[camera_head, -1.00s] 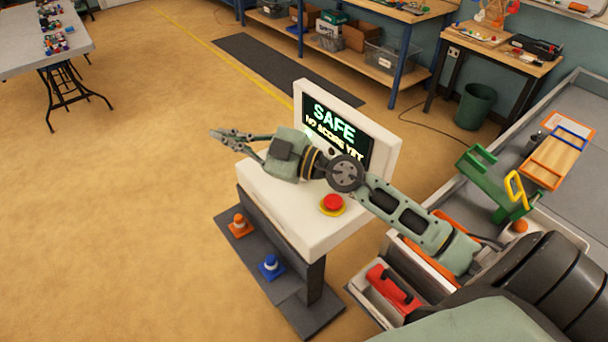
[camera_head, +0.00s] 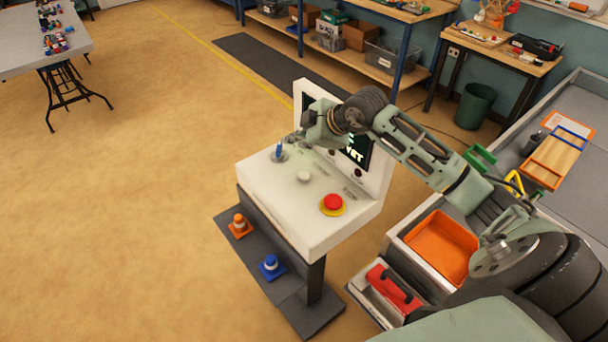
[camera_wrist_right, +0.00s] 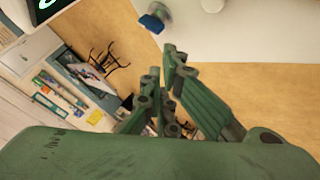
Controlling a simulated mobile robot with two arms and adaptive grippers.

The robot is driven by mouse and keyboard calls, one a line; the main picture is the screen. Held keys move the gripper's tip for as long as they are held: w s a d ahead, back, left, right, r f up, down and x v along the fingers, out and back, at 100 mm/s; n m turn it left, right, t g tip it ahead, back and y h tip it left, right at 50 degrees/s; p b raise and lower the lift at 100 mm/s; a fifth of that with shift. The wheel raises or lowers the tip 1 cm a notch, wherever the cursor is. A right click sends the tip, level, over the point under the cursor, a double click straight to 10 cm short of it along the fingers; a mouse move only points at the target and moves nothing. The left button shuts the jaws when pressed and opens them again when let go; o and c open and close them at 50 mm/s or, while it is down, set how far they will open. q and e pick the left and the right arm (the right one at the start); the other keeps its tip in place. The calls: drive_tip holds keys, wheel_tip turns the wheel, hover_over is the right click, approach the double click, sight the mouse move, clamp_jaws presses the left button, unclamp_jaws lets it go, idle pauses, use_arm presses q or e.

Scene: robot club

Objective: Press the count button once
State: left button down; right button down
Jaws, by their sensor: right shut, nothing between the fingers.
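A white console (camera_head: 262,185) stands on a dark post. Its sloped top has a red button (camera_head: 333,202) on a yellow ring, a pale round button (camera_head: 304,177) and a blue-topped lever (camera_head: 279,151). I cannot read which control is labelled count. My right gripper (camera_head: 292,139) is shut and empty, above the console's far left part near the lever, apart from the red button. In the right wrist view the shut fingers (camera_wrist_right: 166,60) point toward the console edge, with the blue lever top (camera_wrist_right: 151,22) close beyond the tips. My left gripper is out of view.
The upright screen (camera_head: 356,152) is mostly hidden behind my right arm. Open floor lies left.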

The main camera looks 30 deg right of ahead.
drive_tip(key=shift+f, duration=0.15)
drive_tip(key=b, duration=0.6)
hover_over(304, 176)
drive_tip(key=a, duration=0.2)
wheel_tip(304, 176, down, 8)
drive_tip(key=shift+w+d+r, duration=0.15)
drive_tip(key=shift+f, duration=0.45)
idle(0.4)
drive_tip(key=shift+f+b, duration=0.4)
drive_tip(key=shift+f+b, duration=0.35)
drive_tip(key=shift+f, duration=0.25)
idle(0.6)
drive_tip(key=shift+r+p, duration=0.8)
drive_tip(key=shift+r, duration=0.2)
